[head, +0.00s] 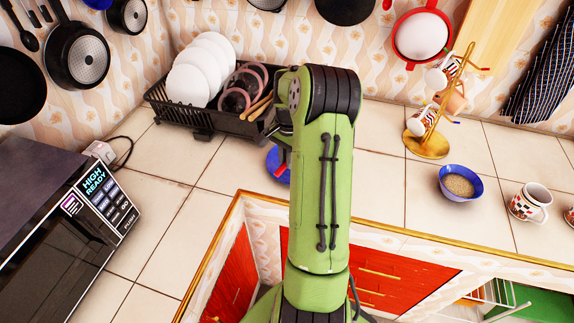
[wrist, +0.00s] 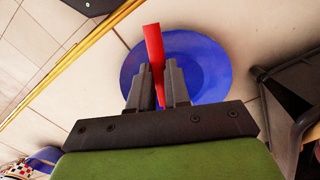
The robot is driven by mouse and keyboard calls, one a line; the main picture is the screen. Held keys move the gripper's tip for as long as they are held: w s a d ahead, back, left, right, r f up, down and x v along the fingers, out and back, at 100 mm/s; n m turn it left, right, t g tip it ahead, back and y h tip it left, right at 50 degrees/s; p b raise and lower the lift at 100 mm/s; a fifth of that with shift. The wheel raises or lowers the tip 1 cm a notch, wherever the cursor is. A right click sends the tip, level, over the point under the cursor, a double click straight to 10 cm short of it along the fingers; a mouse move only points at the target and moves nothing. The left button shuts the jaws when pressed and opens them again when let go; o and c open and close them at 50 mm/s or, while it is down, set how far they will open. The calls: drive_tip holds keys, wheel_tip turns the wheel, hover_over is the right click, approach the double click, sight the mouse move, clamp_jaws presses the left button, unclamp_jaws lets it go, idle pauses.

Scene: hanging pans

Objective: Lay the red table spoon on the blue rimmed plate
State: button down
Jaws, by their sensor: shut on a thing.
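My gripper (wrist: 158,82) is shut on the red table spoon (wrist: 154,48), which stands out between the two dark fingers. The blue rimmed plate (wrist: 208,68) lies behind the spoon and fingers in the wrist view. In the head view the plate (head: 276,168) shows only as a blue sliver on the counter, left of my arm. My arm hides the rest of it and most of the gripper. I cannot tell whether the spoon touches the plate or is held above it.
A black dish rack (head: 205,122) with white plates stands behind the plate. A blue bowl (head: 461,183), a checkered mug (head: 530,202) and a gold mug stand (head: 427,146) are to the right. A microwave (head: 75,220) is at left. The gold counter edge (head: 212,255) runs in front.

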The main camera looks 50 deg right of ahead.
wheel_tip(320, 180, down, 4)
drive_tip(key=shift+w+f, duration=0.1)
drive_tip(key=shift+w, duration=0.05)
drive_tip(key=shift+a+f+b, duration=0.1)
drive_tip(key=shift+f+b, duration=0.05)
drive_tip(key=shift+b, duration=0.25)
drive_tip(key=c, duration=1.1)
unclamp_jaws()
